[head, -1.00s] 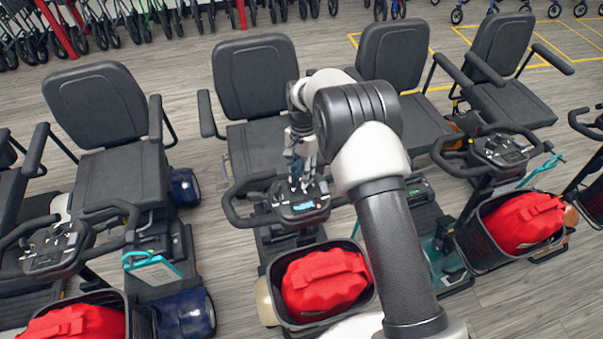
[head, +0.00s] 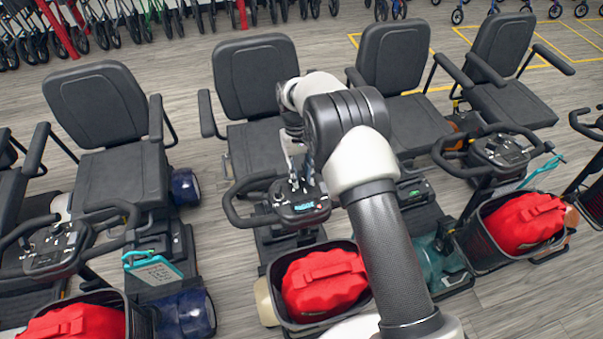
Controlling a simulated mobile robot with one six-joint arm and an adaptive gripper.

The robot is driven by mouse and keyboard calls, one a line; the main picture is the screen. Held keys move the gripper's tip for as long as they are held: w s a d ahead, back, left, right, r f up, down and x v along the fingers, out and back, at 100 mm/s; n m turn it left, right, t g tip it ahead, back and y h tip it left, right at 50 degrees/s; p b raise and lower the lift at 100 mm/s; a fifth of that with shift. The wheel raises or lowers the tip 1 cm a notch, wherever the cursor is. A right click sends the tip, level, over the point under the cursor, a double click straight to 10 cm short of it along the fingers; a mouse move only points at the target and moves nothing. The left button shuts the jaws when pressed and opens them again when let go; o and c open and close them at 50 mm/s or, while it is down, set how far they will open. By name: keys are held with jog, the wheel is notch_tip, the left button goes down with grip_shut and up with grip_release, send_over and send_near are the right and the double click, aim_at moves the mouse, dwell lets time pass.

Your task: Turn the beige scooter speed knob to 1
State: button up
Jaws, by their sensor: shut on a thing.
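The beige scooter stands in the middle of the head view; its beige front wheel cover (head: 267,300) shows beside its basket. Its dark control console (head: 301,209) with a small lit display (head: 304,206) sits between the looped handlebars. My gripper (head: 298,184) points down onto the upper part of the console, where the speed knob is. Its fingers are shut on the knob. The knob itself and its number marks are hidden by the fingers or too small to read.
A red bag (head: 325,284) fills the beige scooter's basket in front of the console. The looped handlebar (head: 240,203) surrounds the console closely. Seats (head: 254,75) stand behind.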

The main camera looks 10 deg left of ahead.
jog(key=n, duration=0.5)
jog(key=shift+n+h, duration=0.3)
jog(key=shift+n, duration=0.1)
jog(key=n+t, duration=0.1)
jog(key=n, duration=0.4)
jog(key=shift+p, duration=0.35)
jog(key=n, duration=0.5)
jog(key=shift+n+t+p, duration=0.3)
jog(key=shift+n+p, duration=0.1)
jog(key=shift+s+n+p, duration=0.1)
jog(key=shift+n+p, duration=0.2)
jog(key=shift+n, duration=2)
jog(key=o, duration=1)
jog(key=shift+o, duration=0.2)
